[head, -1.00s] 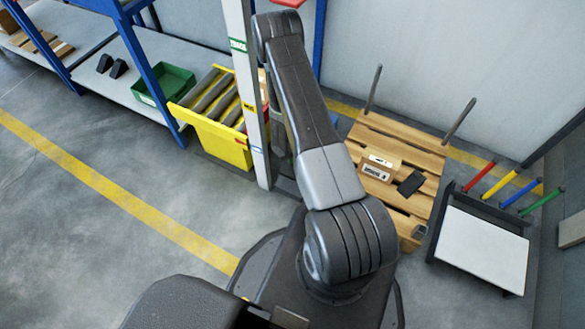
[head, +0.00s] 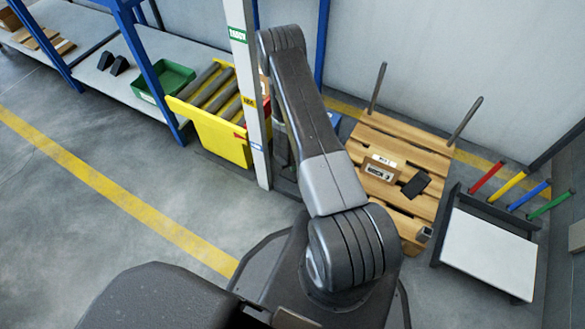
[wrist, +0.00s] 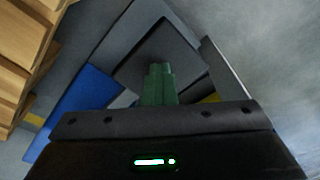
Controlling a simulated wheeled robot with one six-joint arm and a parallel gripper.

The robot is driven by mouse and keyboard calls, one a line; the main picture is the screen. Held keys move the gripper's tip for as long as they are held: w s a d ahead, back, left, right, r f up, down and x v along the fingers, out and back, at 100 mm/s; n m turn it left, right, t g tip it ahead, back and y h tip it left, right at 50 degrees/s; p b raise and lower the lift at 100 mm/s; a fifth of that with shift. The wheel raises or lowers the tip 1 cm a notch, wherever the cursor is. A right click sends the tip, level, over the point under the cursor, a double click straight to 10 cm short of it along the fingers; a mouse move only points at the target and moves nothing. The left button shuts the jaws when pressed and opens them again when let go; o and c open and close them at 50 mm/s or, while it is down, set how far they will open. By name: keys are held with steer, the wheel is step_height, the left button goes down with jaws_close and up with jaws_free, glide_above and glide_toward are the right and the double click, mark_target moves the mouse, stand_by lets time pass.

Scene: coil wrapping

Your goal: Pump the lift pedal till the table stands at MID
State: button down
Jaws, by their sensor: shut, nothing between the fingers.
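The lift table (head: 222,138) is a yellow body with grey rollers (head: 216,90), standing against a pale post (head: 248,70). The post carries a green label (head: 237,35) high, a yellow label (head: 249,101) midway and a blue label (head: 256,147) low. A red mark (head: 240,134) on the table sits between the yellow and blue labels, nearer the blue. My gripper (wrist: 158,80) shows green fingers, shut and empty, over a dark grey plate (wrist: 185,60). I cannot tell if this plate is the pedal or if the fingers touch it. My arm hides the gripper in the head view.
A wooden pallet (head: 402,146) with a small box (head: 381,167) and upright posts stands right of the arm. A white-topped stand (head: 488,252) with coloured bars is further right. Blue-framed shelving with a green bin (head: 165,80) is at left. Floor at lower left is clear.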

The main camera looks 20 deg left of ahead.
steer(key=shift+f+b, duration=0.35)
steer(key=shift+f, duration=0.55)
steer(key=shift+r, duration=0.1)
steer(key=shift+s+d+f+b, duration=0.15)
steer(key=shift+d+f+b, duration=0.1)
steer(key=shift+b, duration=0.95)
steer(key=shift+s+d+r+b, duration=0.1)
steer(key=shift+s+d+b, duration=0.3)
steer(key=shift+b, duration=0.8)
steer(key=shift+s+d+r+b, duration=0.45)
steer(key=shift+b, duration=0.55)
steer(key=shift+r, duration=0.15)
step_height(320, 180, up, 8)
steer(key=p, duration=0.5)
steer(key=shift+s+d+f, duration=0.2)
steer(key=shift+s+d, duration=0.05)
